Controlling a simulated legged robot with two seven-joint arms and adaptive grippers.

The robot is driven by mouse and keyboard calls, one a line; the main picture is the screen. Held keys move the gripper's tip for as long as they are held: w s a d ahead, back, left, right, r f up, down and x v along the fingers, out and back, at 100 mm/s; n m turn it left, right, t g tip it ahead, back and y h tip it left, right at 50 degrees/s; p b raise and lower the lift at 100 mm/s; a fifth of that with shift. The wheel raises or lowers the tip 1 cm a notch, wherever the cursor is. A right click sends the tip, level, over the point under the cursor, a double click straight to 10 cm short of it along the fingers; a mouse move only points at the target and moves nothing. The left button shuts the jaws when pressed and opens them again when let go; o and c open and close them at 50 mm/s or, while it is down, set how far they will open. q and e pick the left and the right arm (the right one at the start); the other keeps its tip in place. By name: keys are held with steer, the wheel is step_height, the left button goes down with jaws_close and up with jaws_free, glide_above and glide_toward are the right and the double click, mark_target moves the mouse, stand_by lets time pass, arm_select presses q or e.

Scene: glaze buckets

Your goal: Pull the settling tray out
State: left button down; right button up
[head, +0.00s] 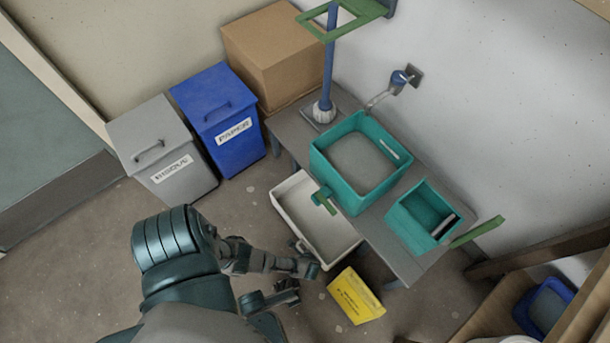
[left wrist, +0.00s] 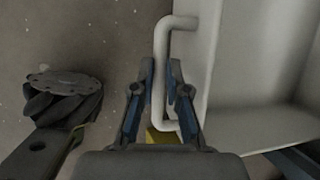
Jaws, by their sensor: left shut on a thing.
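The settling tray is a pale, shallow, open tray (head: 287,192) below the bench's front edge, sticking out toward me. A rod handle is on its near wall; it shows in the left wrist view (left wrist: 160,75), beside the tray's pale wall (left wrist: 205,50). My left gripper (head: 312,268) is at the tray's near side. In the left wrist view its two fingers (left wrist: 162,85) are shut on the handle, one on each side of the bar. Another dark gripper, seemingly my right (head: 288,290), is low beside the left one; its jaws are too small to read.
Teal basins (head: 337,187) (head: 408,222) stand on the grey bench (head: 292,130). A green piece (head: 323,200) overhangs the tray. A yellow box (head: 355,296) stands on the floor close right of the tray. Grey (head: 150,135) and blue bins (head: 216,105) stand left. Floor between is clear.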

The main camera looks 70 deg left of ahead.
arm_select(q)
steer(key=c, duration=1.2)
jaws_free()
steer(key=shift+d+r, duration=0.1)
steer(key=v, duration=1.1)
steer(key=shift+s+d+r, duration=0.1)
steer(key=shift+r, duration=0.25)
